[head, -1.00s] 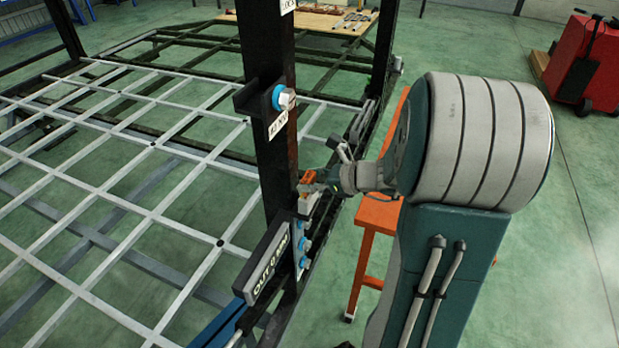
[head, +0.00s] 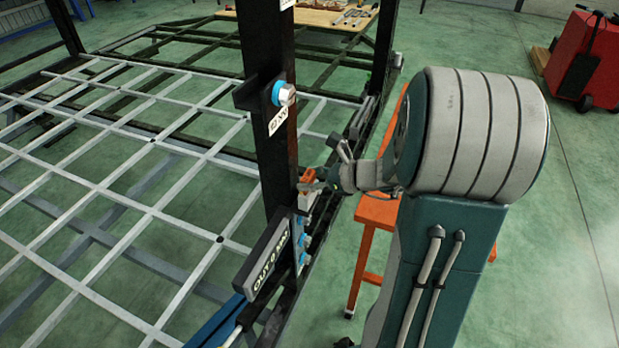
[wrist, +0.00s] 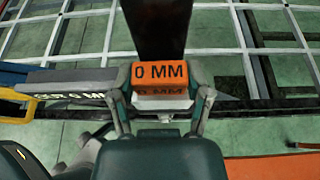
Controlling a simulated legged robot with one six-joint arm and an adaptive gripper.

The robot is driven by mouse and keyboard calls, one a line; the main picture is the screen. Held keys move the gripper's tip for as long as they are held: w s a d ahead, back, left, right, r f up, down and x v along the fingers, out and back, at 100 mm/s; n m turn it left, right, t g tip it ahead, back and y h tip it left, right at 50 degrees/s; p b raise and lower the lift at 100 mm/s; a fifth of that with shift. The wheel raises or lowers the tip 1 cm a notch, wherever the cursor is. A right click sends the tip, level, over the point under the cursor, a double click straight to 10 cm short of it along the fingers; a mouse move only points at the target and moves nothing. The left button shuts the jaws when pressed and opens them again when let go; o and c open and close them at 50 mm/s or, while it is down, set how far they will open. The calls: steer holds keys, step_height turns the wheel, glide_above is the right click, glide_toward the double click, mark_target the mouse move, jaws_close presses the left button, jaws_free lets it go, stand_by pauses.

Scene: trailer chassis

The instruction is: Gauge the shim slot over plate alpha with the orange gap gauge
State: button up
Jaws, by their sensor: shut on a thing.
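The orange gap gauge (wrist: 160,75) is a block with dark lettering that reads like "0 MM". It sits between the two fingers of my gripper (wrist: 161,98), which is shut on it. In the head view, the gauge (head: 308,175) and my gripper (head: 314,187) are close against the lower part of the dark upright post (head: 275,160). A pale block (head: 306,198) is just below the gauge; it also shows in the wrist view (wrist: 160,103). I cannot make out which part is plate alpha, and the slot is hidden. Whether the gauge touches anything is unclear.
Blue-washered bolts (head: 301,240) and a black lettered sign (head: 264,257) are low on the post. A bolted bracket (head: 262,94) juts out higher up. An orange stand (head: 374,215) is behind my arm. Grey grid bars (head: 120,190) spread left.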

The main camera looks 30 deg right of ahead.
mark_target(293, 152)
stand_by(0.4)
steer(key=shift+r, duration=4.05)
steer(key=shift+s, duration=0.1)
